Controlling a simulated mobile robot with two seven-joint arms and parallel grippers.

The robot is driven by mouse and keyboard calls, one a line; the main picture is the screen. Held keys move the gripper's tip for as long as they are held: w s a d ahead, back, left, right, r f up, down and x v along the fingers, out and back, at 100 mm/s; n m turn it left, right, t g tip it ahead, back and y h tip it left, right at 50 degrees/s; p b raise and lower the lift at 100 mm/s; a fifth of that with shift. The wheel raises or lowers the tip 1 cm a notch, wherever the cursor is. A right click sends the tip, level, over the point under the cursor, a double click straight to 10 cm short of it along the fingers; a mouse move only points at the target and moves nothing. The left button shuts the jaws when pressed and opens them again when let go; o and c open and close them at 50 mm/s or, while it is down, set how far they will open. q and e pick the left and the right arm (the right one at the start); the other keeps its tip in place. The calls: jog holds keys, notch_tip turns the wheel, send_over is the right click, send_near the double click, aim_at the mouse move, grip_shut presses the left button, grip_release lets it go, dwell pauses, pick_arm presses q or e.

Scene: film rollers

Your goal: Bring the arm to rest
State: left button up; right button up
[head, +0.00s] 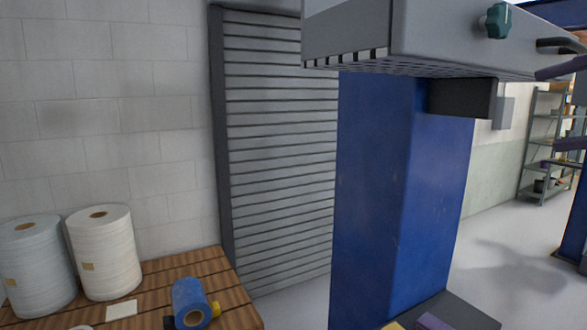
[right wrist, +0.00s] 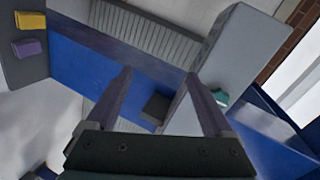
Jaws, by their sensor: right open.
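My right gripper (head: 545,118) is at the right edge of the head view, its purple fingers spread apart in front of the shelf area. In the right wrist view my right gripper (right wrist: 158,74) is open, with nothing between its fingers. Behind the fingers there is a blue column (right wrist: 85,65) with a black block (right wrist: 156,107) on it. The fingers appear clear of both. My left gripper is not in view.
The blue column (head: 375,200) carries a grey overhead arm (head: 430,35) with a teal knob (head: 498,20). A wooden pallet (head: 215,268) at left bears two white rolls (head: 105,255) and a blue roller (head: 190,303). A shelf rack (head: 548,135) stands far right.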

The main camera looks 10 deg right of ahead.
jog(key=s+a+f+n+g+h+p, duration=0.2)
jog(key=s+a+f+n+g+p, duration=0.25)
jog(key=f, duration=0.75)
pick_arm(q)
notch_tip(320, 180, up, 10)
jog(key=p, duration=0.4)
pick_arm(e)
jog(key=s+a+f+n+g+h, duration=0.1)
jog(key=s+a+f+n+g, duration=0.1)
jog(key=s, duration=0.7)
jog(key=s+a+f+n+g+h, duration=0.2)
jog(key=s+a+f+n+g, duration=0.1)
jog(key=s+a+n, duration=0.3)
jog(key=s+a+f, duration=0.1)
jog(key=s+a, duration=0.1)
jog(key=s, duration=0.1)
jog(key=shift+s, duration=0.35)
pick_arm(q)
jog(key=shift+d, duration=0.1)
